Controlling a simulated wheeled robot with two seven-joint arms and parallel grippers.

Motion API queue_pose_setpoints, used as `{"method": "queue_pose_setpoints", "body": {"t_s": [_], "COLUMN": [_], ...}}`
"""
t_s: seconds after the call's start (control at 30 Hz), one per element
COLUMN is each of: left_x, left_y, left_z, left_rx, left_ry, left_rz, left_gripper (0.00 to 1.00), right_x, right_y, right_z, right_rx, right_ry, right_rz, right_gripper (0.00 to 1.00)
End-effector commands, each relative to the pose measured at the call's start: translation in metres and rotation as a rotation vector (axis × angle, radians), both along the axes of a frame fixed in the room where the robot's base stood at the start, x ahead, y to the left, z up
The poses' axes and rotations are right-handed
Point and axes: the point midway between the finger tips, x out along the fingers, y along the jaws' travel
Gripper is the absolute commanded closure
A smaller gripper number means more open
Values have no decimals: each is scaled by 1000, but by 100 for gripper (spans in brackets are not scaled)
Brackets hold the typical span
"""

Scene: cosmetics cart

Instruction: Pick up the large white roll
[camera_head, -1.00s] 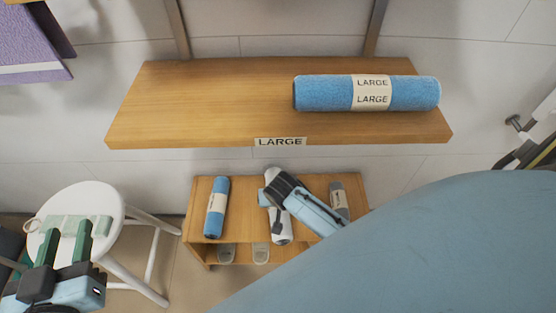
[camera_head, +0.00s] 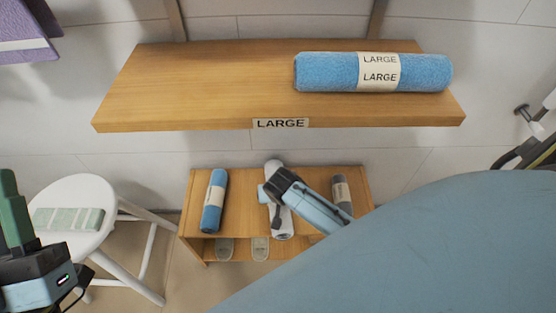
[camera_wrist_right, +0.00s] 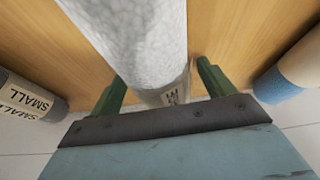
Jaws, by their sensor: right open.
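The white roll (camera_head: 281,222) lies on the low wooden bench, partly hidden under my right gripper (camera_head: 268,190) in the head view. In the right wrist view the white roll (camera_wrist_right: 145,40) runs between the two green fingers of my right gripper (camera_wrist_right: 160,85), which are open on either side of it. A paper label with dark print shows at its near end, too cut off to read. I cannot tell whether the fingers touch the roll. My left gripper (camera_head: 15,215) is at the left edge; only one green finger shows clearly.
On the low bench (camera_head: 240,240), a blue roll (camera_head: 214,202) lies left and a grey roll (camera_head: 342,195) labelled SMALL right. A wooden shelf (camera_head: 200,85) marked LARGE holds a blue LARGE roll (camera_head: 330,71) above. A white stool (camera_head: 78,190) holds a folded cloth (camera_head: 75,220).

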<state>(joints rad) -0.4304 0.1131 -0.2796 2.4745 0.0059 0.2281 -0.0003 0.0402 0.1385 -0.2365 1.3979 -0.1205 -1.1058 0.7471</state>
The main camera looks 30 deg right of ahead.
Motion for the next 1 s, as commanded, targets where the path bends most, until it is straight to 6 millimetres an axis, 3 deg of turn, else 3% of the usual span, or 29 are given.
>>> {"method": "queue_pose_setpoints", "body": {"t_s": [0.3,0.73,1.0], "left_x": [-2,-1,-1], "left_y": [0,0,0], "left_z": [2,2,2], "left_rx": [-6,-5,-4], "left_ry": [-18,-17,-16], "left_rz": [0,1,1], "left_gripper": [64,64,64], "right_x": [1,1,1], "right_y": [-1,-1,0], "right_z": [-1,-1,0], "right_rx": [0,0,0], "right_ry": [0,0,-2], "right_rz": [0,0,0], "right_gripper": [20,76,76]}}
